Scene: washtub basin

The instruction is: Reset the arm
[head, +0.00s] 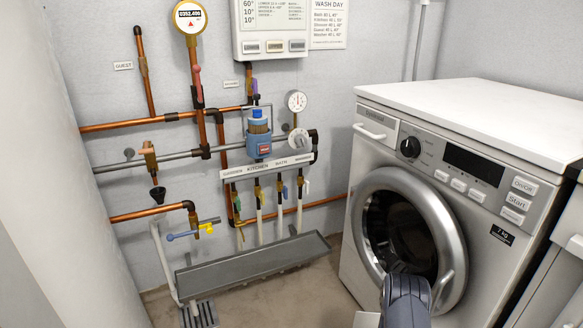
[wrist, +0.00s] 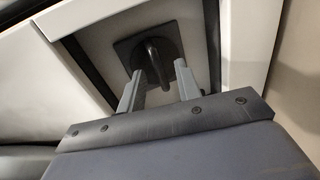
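My gripper (wrist: 159,70) shows in the wrist view with its two grey fingers spread apart and nothing held between them. Beyond the fingertips is a dark curved handle or hook (wrist: 153,58) on a square dark plate, inside a pale framed recess. It lines up with the gap between the fingers; I cannot tell whether they touch it. In the head view a dark grey-blue part of my arm (head: 405,300) rises at the bottom edge, in front of the washing machine. The fingers do not show there.
The washing machine (head: 455,130) stands at right, its round door (head: 440,225) close behind my arm. Copper pipes, gauges and valves cover the back wall. A grey metal trough (head: 255,262) lies below them. A pale wall or panel edge fills the left. Some floor is free between trough and machine.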

